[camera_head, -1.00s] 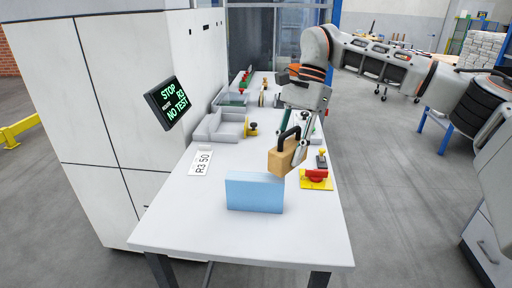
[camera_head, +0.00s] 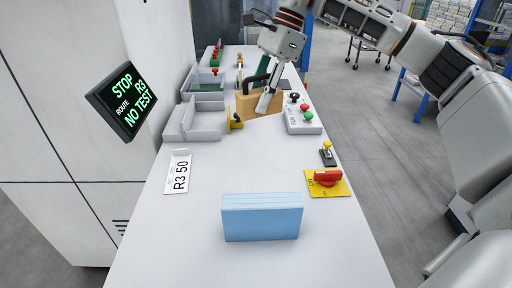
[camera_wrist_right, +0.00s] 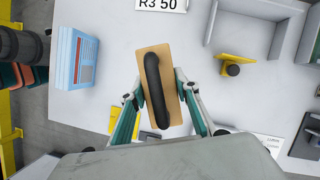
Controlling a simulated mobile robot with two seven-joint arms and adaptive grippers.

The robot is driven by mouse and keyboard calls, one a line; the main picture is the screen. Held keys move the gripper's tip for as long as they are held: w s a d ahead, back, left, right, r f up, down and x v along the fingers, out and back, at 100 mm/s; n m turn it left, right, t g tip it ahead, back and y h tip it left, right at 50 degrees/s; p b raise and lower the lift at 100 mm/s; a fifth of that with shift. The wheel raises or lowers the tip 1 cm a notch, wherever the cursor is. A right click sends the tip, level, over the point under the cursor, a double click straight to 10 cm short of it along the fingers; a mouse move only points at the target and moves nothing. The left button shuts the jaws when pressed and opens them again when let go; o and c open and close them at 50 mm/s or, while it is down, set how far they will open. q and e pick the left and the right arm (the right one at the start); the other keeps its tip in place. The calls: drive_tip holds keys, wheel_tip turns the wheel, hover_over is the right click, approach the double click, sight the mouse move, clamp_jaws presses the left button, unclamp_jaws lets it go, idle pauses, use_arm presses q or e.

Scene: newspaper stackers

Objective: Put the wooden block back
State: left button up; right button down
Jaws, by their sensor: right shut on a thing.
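The wooden block (camera_head: 246,108), tan with a black arched handle on top, is upright in the head view, over the middle of the white table beside the grey trays. It also shows from above in the right wrist view (camera_wrist_right: 154,55). My right gripper (camera_head: 266,98) is shut on it, with one finger on each long side in the right wrist view (camera_wrist_right: 160,88). I cannot tell whether the block's underside touches the table. My left gripper is not in view.
Grey trays (camera_head: 205,126) and a yellow knobbed piece (camera_head: 235,122) are left of the wooden block. A button box (camera_head: 302,120) and red switch on a yellow plate (camera_head: 327,180) line the right edge.

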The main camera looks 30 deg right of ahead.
wheel_tip(320, 180, down, 10)
drive_tip(key=shift+w+r+b, duration=0.1)
drive_tip(key=shift+r+b, duration=0.1)
drive_tip(key=shift+b, duration=0.5)
drive_tip(key=shift+f, duration=0.4)
wheel_tip(320, 180, down, 4)
drive_tip(key=shift+f+b, duration=0.1)
drive_tip(key=shift+b, duration=0.25)
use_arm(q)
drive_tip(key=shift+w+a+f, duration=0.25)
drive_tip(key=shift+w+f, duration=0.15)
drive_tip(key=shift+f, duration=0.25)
use_arm(e)
drive_tip(key=shift+f, duration=0.1)
drive_tip(key=c, duration=1.5)
unclamp_jaws()
